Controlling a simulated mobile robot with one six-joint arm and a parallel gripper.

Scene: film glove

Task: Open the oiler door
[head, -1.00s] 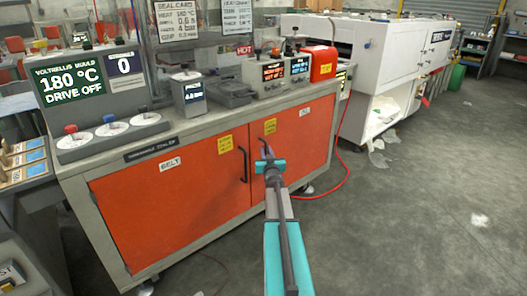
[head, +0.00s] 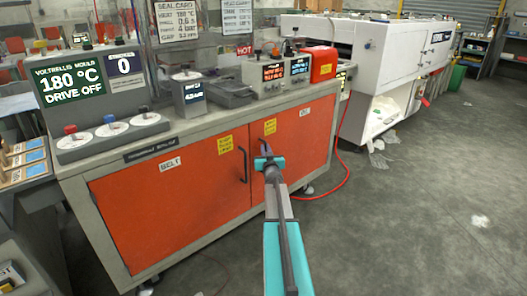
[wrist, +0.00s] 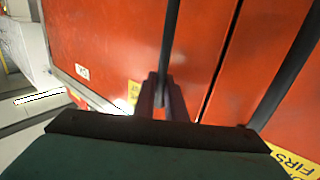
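The oiler door (head: 305,140) is the right orange door of the bench cabinet, with a small white label that seems to read OIL. It is closed, flush with the left door. Its dark vertical bar handle (wrist: 171,35) runs down to my gripper (wrist: 161,82) in the wrist view, with the fingertips on either side of the bar. In the head view my gripper (head: 265,150) is at this handle and hides much of it. The gap between fingers and bar is too small to tell whether they grip it.
The left door (head: 165,205), labelled BELT, is closed; its bar handle (head: 243,165) stands close to my gripper, and also shows in the wrist view (wrist: 290,80). A red hose (head: 335,185) lies on the floor at right. The grey floor (head: 420,210) right of the cabinet is largely clear.

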